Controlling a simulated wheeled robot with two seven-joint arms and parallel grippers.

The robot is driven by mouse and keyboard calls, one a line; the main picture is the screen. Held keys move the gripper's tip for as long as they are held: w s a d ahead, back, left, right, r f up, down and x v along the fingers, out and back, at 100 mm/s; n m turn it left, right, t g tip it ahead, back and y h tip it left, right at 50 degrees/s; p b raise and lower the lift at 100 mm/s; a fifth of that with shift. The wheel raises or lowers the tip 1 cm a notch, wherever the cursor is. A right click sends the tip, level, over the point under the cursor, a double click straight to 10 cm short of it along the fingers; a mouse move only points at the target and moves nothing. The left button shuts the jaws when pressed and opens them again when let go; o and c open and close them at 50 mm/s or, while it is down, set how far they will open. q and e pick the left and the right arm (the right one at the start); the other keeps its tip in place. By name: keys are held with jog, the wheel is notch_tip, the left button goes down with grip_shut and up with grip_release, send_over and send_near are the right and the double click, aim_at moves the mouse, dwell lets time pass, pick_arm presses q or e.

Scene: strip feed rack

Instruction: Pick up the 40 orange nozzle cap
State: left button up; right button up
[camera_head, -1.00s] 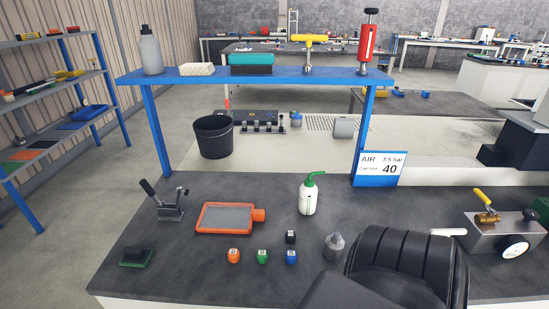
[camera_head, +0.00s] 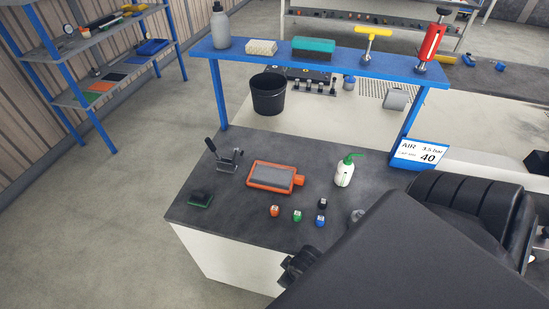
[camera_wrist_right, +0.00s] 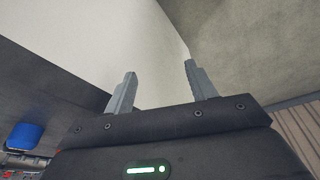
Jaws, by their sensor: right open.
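The orange nozzle cap (camera_head: 275,211) stands on the dark bench top, at the left end of a small group of caps. Its marking is too small to read. A green cap (camera_head: 297,216), a blue cap (camera_head: 320,221) and a black cap (camera_head: 322,203) stand to its right. My right gripper (camera_wrist_right: 160,78) is open, with nothing between its fingers in the right wrist view. In the head view my dark arm fills the lower right, and its end is near the bench's front edge, apart from the caps. My left gripper is not in view.
An orange-framed tray (camera_head: 270,177) lies behind the caps. A green-topped bottle (camera_head: 344,171), a lever clamp (camera_head: 229,160) and a green-based block (camera_head: 200,198) stand around it. A blue shelf (camera_head: 280,58) spans above.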

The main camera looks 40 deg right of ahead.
jog(key=w+a+r+n+t+p, duration=0.2)
jog(key=w+r+n, duration=0.3)
jog(key=r, duration=0.4)
jog(key=w+a+r+n+t+p, duration=0.1)
jog(key=w+r+n+p, duration=0.15)
jog(key=r+n, duration=0.55)
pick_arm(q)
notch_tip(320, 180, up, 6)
pick_arm(e)
jog(key=n+g+h, duration=0.1)
jog(key=n, duration=1.8)
send_near(276, 209)
jog(key=shift+g, duration=0.3)
jog(key=b+x, duration=0.4)
jog(key=shift+d, duration=0.2)
jog(key=shift+w+a+b+x, duration=0.15)
jog(key=shift+b+x, duration=0.55)
jog(key=shift+x, duration=0.7)
jog(key=shift+w+a+b+x, duration=0.15)
jog(key=shift+b+x, duration=0.5)
jog(key=shift+x, duration=0.7)
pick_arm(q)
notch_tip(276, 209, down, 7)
pick_arm(e)
jog(key=shift+r, duration=0.1)
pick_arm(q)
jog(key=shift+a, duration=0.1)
